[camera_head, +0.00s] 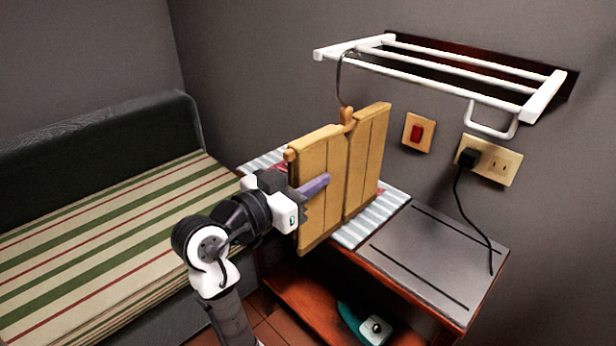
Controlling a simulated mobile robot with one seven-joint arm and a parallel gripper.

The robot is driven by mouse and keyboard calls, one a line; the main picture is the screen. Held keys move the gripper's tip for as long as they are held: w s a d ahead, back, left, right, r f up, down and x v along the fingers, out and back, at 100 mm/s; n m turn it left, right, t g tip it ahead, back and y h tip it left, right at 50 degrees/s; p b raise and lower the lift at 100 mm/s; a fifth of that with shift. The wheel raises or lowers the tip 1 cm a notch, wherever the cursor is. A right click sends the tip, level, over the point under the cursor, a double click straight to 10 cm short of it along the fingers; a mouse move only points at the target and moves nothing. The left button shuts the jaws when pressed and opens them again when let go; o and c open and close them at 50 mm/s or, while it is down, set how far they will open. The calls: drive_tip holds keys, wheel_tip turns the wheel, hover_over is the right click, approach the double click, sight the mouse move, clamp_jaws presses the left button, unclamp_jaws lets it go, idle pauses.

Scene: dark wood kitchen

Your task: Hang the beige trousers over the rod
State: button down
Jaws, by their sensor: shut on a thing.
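The beige trousers (369,163) show as two flat, stiff-looking tan panels side by side. A brown hanger piece (347,115) sits at their top, with a thin curved hook (339,80) rising from it. The hook's top overlaps the front rod (420,80) of the white wall rack; I cannot tell whether it rests on the rod. My gripper (308,188) is at the left panel, shut on the trousers, with a purple part lying against the panel. The fingertips' exact contact is partly hidden.
Below the trousers is a wooden stand with a striped cloth (370,217) and a grey board (437,255). A teal iron (364,326) is on the lower shelf. A plug with a cord (467,160) is at the right wall. A striped bench (110,245) fills the left.

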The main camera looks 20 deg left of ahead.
drive_tip(key=shift+f, duration=0.1)
idle(0.3)
drive_tip(key=c, duration=1)
unclamp_jaws()
drive_tip(key=shift+c, duration=0.2)
drive_tip(key=b+v, duration=0.2)
drive_tip(key=v, duration=1.2)
drive_tip(key=shift+w, duration=0.15)
